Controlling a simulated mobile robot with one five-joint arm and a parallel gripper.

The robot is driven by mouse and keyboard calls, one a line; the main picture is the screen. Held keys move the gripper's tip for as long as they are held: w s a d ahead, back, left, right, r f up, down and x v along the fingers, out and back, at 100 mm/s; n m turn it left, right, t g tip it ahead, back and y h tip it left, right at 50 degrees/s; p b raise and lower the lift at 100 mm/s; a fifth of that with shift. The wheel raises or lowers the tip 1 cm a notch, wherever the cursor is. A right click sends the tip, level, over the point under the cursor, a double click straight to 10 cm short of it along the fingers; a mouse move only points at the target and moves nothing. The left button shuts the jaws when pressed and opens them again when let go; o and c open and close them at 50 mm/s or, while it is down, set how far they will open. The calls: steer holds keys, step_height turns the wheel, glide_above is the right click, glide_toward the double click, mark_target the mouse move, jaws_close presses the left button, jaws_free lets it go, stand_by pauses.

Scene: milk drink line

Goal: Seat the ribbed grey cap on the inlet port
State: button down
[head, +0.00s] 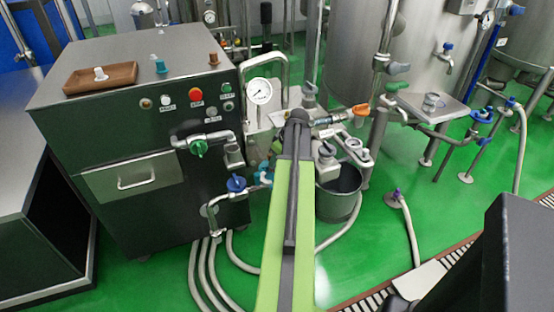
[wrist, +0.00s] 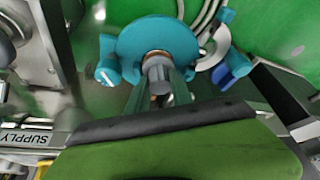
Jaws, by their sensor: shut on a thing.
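The grey cap (wrist: 157,66) shows in the wrist view, held between the two fingertips of my gripper (wrist: 158,82). My gripper is shut on it. A round teal flange (wrist: 150,38) with side lugs lies directly behind the cap in that view. It may be the inlet port, but its opening is hidden by the cap and fingers. I cannot tell whether cap and flange touch. In the head view my green arm hides the gripper and cap; some teal fittings (head: 265,172) show just left of the arm.
A dark cabinet (head: 130,110) at left bears a brown tray (head: 120,76) with a white cap, a teal cap (head: 160,65) and a brown cap (head: 214,59). A pressure gauge (head: 259,90), pipes and a grey bucket (head: 338,200) crowd the arm. Hoses cross the green floor.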

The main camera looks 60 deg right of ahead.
steer(key=shift+f+b, duration=0.35)
steer(key=shift+f, duration=0.05)
steer(key=c, duration=1.1)
jaws_free()
steer(key=shift+o, duration=0.2)
steer(key=shift+d, duration=0.1)
steer(key=shift+r, duration=0.1)
steer(key=p+v, duration=1.6)
steer(key=v, duration=0.1)
steer(key=shift+a, duration=0.2)
